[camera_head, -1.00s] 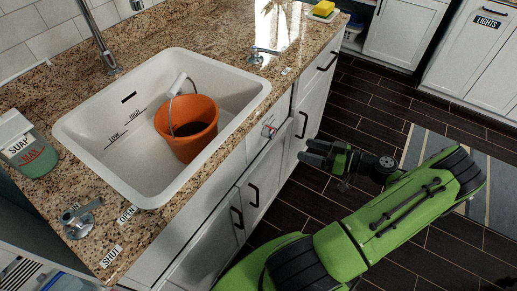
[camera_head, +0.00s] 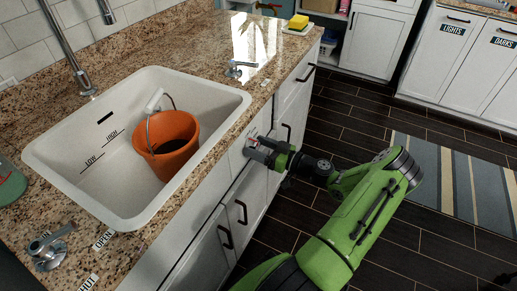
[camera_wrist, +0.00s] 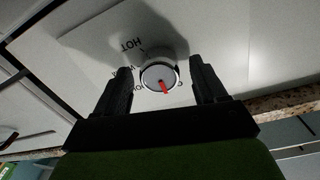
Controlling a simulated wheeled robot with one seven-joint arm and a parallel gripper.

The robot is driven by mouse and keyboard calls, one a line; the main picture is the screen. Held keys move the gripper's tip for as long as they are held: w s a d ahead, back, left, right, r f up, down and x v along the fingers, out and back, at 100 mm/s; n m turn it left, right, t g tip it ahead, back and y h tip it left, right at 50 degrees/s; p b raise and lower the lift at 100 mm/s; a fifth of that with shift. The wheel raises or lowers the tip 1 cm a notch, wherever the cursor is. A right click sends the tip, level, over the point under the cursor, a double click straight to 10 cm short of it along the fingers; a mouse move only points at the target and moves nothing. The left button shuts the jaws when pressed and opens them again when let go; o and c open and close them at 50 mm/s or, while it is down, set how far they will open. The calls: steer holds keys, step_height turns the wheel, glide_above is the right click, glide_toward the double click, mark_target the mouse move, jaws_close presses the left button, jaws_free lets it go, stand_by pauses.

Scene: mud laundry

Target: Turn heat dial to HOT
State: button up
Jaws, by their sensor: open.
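The heat dial (camera_wrist: 152,74) is a round pale knob with a red pointer on a white panel, close ahead in the wrist view. Its pointer aims down and slightly right in that picture, away from the HOT label (camera_wrist: 131,44) at upper left. Other lettering around the dial is partly hidden. My gripper (camera_wrist: 160,70) is open, one finger on each side of the dial; I cannot tell whether they touch it. In the head view my gripper (camera_head: 262,148) is at the cabinet front below the counter edge and mostly hides the dial.
The granite counter (camera_head: 215,60) overhangs just above my gripper. A white sink (camera_head: 60,120) holds an orange bucket (camera_head: 172,150). Cabinet handles (camera_head: 241,213) stick out near my arm. The dark floor (camera_head: 350,110) to the right is open.

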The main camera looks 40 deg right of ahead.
steer(key=shift+w, duration=0.1)
steer(key=c, duration=1.1)
steer(key=shift+o, duration=0.2)
